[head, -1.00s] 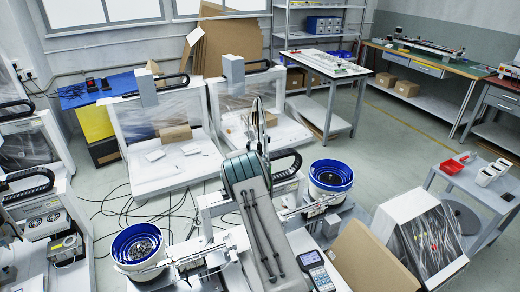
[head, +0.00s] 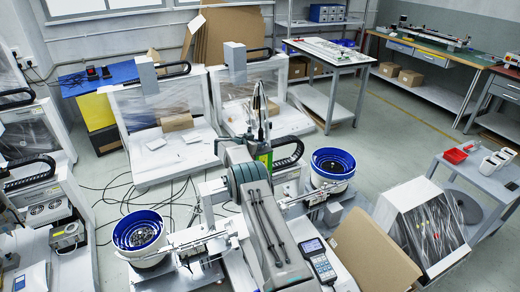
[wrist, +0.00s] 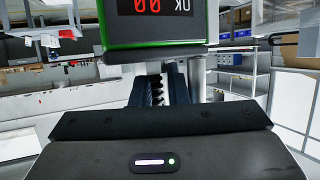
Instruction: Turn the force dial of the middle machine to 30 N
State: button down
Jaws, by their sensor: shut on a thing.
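The middle machine's green-edged display (head: 263,160) is partly visible behind my arm in the head view. In the wrist view the display (wrist: 155,20) is close, at the top, with red digits ending in 00 and a small OK, upside down and cut off by the frame edge. My gripper (wrist: 160,84) has its dark fingers close together just below the display's edge in that view. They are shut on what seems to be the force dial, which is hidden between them. Its setting cannot be read. My arm hides the gripper in the head view.
Blue-rimmed screw feeders stand at left (head: 140,235) and right (head: 332,165). A handheld terminal (head: 319,262) is right of my arm, with a cardboard sheet (head: 368,250) beside it. Film-wrapped machines stand behind. Black cables (head: 120,205) lie on the floor at left.

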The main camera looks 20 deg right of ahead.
jog(key=shift+w+a+r+m+b, duration=0.1)
jog(key=shift+w+a+m+b, duration=0.3)
jog(key=shift+b, duration=0.7)
jog(key=shift+w+a+r, duration=0.15)
jog(key=shift+w+r, duration=0.05)
jog(key=shift+r, duration=0.3)
jog(key=c, duration=1.5)
grip_release()
jog(key=shift+o, duration=0.5)
jog(key=shift+w+f, duration=0.1)
jog(key=shift+d+f, duration=0.2)
jog(key=v, duration=1.4)
jog(key=shift+w+a, duration=0.15)
jog(key=shift+a, duration=0.05)
